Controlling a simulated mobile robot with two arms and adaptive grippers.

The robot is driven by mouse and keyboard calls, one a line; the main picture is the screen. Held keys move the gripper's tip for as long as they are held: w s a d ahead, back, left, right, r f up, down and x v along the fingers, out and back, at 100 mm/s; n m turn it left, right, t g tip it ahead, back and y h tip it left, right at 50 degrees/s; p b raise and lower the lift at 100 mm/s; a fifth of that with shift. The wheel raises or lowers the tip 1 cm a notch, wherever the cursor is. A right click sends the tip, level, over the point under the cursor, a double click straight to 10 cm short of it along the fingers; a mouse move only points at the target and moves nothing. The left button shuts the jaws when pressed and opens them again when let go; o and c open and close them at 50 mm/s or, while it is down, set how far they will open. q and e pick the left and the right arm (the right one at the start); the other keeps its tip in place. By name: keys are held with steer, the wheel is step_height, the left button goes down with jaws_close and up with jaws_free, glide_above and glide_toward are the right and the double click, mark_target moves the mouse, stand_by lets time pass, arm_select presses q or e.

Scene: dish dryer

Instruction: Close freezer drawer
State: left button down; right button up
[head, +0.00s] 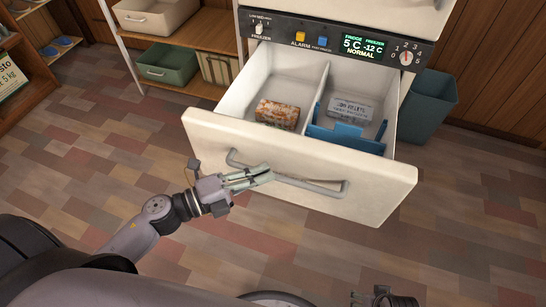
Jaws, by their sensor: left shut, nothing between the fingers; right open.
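The white freezer drawer (300,158) is pulled out below the control panel. Its grey bar handle (318,187) runs across the front face. My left gripper (266,176) is shut and empty, in front of the drawer face, overlapping the left part of the handle in the head view. I cannot tell whether it touches. My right gripper (386,298) shows only partly at the bottom edge, away from the drawer.
The control panel (335,42) with display and knob is above the drawer. A dark teal bin (428,105) stands to its right. A shelf with a green bin (167,64) and a cream bin (155,14) stands at the back left. The tiled floor in front is clear.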

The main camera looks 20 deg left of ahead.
mark_target(293, 151)
arm_select(q)
steer(key=w, duration=0.2)
steer(key=w+d, duration=0.1)
steer(key=shift+w+d, duration=0.1)
steer(key=shift+w, duration=0.9)
arm_select(e)
steer(key=shift+f, duration=0.15)
